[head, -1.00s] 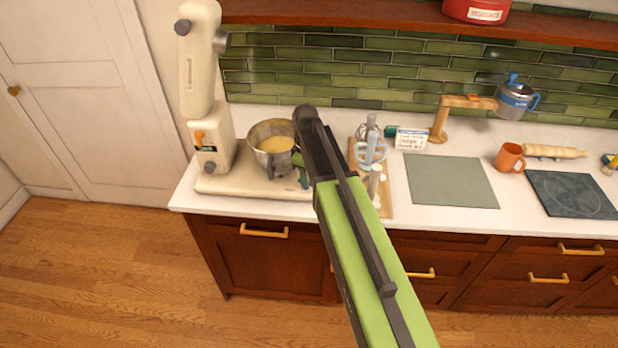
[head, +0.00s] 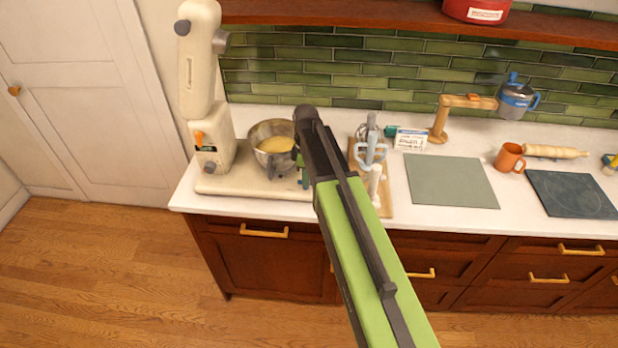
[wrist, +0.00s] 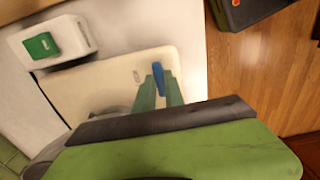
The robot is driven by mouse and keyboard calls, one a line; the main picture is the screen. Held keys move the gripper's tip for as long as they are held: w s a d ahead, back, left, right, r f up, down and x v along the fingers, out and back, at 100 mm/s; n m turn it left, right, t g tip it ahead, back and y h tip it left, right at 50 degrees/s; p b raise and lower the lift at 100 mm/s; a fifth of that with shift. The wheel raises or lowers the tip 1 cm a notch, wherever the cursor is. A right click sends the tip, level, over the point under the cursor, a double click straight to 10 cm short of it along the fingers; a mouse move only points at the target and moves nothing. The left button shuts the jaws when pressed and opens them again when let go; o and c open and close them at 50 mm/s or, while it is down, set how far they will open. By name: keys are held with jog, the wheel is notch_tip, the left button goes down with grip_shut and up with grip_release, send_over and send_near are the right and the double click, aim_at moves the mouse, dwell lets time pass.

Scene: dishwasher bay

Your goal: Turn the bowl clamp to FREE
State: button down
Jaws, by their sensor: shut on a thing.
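The bowl clamp shows as a small blue lever (wrist: 159,78) at the front of the mixer's cream base (wrist: 115,72) in the wrist view. My gripper (wrist: 158,88) has its green fingers closed on either side of this lever. In the head view my gripper (head: 304,178) points down at the right end of the mixer base, beside the steel bowl (head: 262,133) with pale batter. My arm hides part of that end. The clamp's markings cannot be read, so its setting cannot be told.
The mixer's raised head (head: 198,60) stands left of my arm. A wooden board (head: 385,200) with whisk and beater attachments lies just right of it. A white block with a green part (wrist: 50,43) is near the base. A grey-green mat (head: 450,182) lies farther right.

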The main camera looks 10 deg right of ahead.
jog(key=shift+s+a, duration=0.15)
jog(key=shift+s, duration=0.05)
jog(key=c, duration=1.4)
grip_release()
jog(key=shift+c, duration=0.2)
jog(key=shift+w, duration=0.1)
notch_tip(320, 180, up, 17)
jog(key=p, duration=1.7)
jog(key=shift+r, duration=0.2)
